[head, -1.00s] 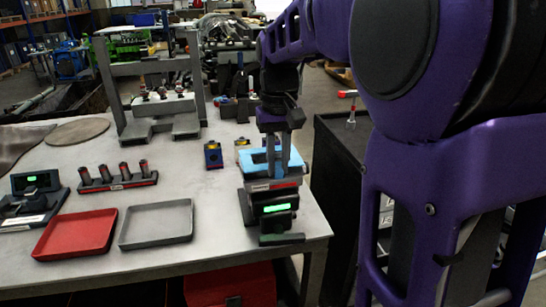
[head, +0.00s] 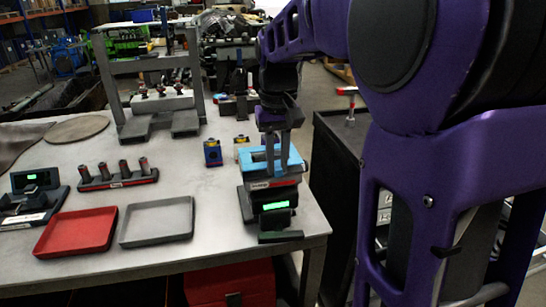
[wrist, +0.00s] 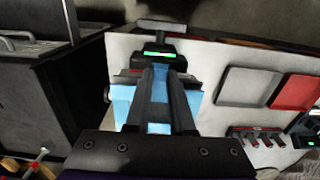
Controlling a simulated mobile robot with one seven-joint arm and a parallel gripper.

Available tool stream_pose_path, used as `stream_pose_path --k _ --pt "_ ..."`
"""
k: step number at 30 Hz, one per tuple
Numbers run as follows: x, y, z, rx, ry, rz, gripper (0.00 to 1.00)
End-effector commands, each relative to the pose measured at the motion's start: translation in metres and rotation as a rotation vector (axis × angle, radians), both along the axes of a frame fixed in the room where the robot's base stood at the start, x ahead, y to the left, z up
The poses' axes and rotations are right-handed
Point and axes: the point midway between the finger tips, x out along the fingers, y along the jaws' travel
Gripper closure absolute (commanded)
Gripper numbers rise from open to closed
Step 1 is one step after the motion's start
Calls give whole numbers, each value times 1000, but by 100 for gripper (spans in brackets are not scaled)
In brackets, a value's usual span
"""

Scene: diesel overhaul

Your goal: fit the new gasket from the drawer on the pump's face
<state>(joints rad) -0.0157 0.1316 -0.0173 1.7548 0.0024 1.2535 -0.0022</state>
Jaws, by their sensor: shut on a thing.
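A light-blue flat piece (head: 256,166) with a dark opening, which looks like the gasket, is at the top of a dark device with a green display (head: 275,206) near the table's right front corner. My gripper (head: 278,168) points down over it, its two fingers close together and shut on the piece. In the wrist view the blue piece (wrist: 122,96) shows on both sides of my fingers (wrist: 160,88), with the device's green display (wrist: 158,54) beyond. The fingers hide its middle, and I cannot tell whether it rests on the device. I cannot make out which thing is the pump.
A red tray (head: 77,232) and a grey tray (head: 157,221) lie left of the device. Behind them are a rack of dark cylinders (head: 118,177), a small blue block (head: 212,153) and a grey press frame (head: 150,68). A black cabinet (head: 335,165) stands right of the table.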

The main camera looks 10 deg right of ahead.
Motion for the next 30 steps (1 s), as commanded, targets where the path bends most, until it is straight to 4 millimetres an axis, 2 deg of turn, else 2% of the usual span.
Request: stream_pose_path --k 30 --pt "0 0 -18 0 1 0 100"
